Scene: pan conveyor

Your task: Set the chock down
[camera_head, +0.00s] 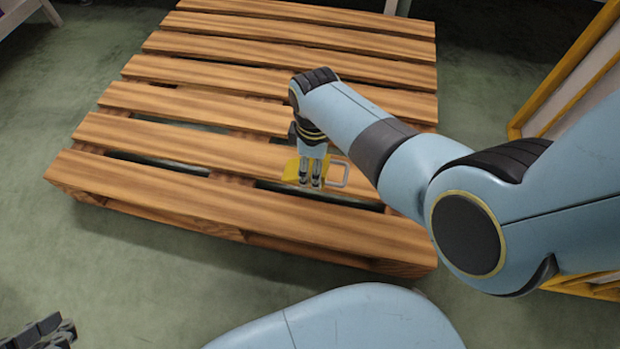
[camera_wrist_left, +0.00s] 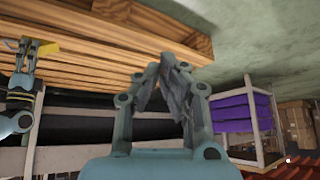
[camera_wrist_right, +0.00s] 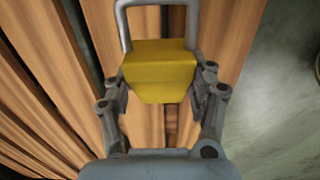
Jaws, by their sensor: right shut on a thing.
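The yellow chock (camera_head: 291,169) with its grey loop handle (camera_head: 341,171) is at the near part of the wooden pallet (camera_head: 240,205), over or on the slats. My right gripper (camera_head: 311,183) points down and is shut on the chock. In the right wrist view the chock's yellow block (camera_wrist_right: 160,72) sits between the two fingers. I cannot tell whether its underside touches the slats. My left gripper (camera_head: 48,335) is at the bottom left corner, away from the pallet. In the left wrist view its fingers (camera_wrist_left: 171,75) are together with nothing between them.
Most of the pallet's top is bare, with gaps between slats. A yellow-edged frame (camera_head: 570,75) stands at the right. Green floor (camera_head: 110,270) lies open in front and to the left. The left wrist view shows a rack with purple items (camera_wrist_left: 243,113) and cardboard boxes (camera_wrist_left: 293,113).

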